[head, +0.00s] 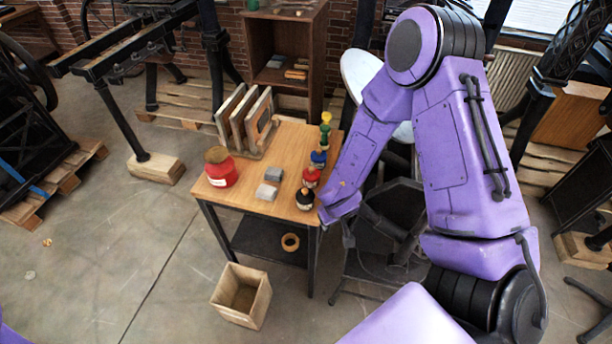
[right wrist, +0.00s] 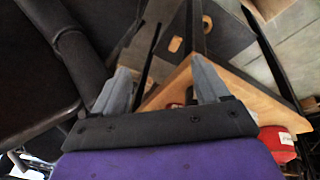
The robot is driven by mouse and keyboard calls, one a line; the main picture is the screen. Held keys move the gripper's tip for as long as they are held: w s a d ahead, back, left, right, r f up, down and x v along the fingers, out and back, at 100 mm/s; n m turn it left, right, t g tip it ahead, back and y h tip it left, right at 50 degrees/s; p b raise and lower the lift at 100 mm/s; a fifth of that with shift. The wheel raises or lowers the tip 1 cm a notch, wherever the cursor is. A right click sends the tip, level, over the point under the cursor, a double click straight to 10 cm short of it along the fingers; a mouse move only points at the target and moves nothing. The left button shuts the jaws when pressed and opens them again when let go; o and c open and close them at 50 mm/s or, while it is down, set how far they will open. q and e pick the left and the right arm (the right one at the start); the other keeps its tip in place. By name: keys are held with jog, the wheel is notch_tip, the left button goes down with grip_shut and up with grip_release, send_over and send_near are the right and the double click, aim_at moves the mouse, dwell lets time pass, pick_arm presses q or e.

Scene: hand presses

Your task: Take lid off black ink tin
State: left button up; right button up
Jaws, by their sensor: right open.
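The black ink tin (head: 305,199) stands upright near the right front corner of the wooden table (head: 236,194), at the near end of a row of coloured tins. Its lid looks to be on, but it is small in view. My right arm comes down to the table's right edge, close beside the black tin. In the head view its fingers are too hidden to make out. In the right wrist view my right gripper (right wrist: 162,84) is open, with the table corner beyond its fingers and nothing visibly held. My left gripper is out of view.
Behind the black tin stand a red tin (head: 311,177), a blue tin (head: 318,158) and a green-yellow one (head: 325,132). A wooden bin (head: 240,296) stands in front.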

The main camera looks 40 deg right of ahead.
aim_at(306, 191)
jog(key=w+a+r+n+t+y+p, duration=0.1)
jog(key=w+r+n+t+y+p, duration=0.15)
jog(key=w+r, duration=0.65)
jog(key=shift+g+y, duration=0.25)
jog(key=b+x, duration=0.1)
jog(key=x, duration=0.1)
jog(key=b+x, duration=0.2)
jog(key=x, duration=0.1)
jog(key=a+b+x, duration=0.1)
jog(key=x, duration=0.2)
jog(key=shift+s+f, duration=0.1)
jog(key=shift+s, duration=0.15)
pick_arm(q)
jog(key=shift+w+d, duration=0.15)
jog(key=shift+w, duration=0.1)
pick_arm(e)
jog(key=shift+w+f, duration=0.25)
jog(key=shift+f, duration=0.05)
jog(key=shift+s+r, duration=0.1)
jog(key=shift+s, duration=0.05)
jog(key=c, duration=1.3)
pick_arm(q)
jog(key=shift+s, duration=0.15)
pick_arm(e)
jog(key=shift+s, duration=0.1)
grip_shut()
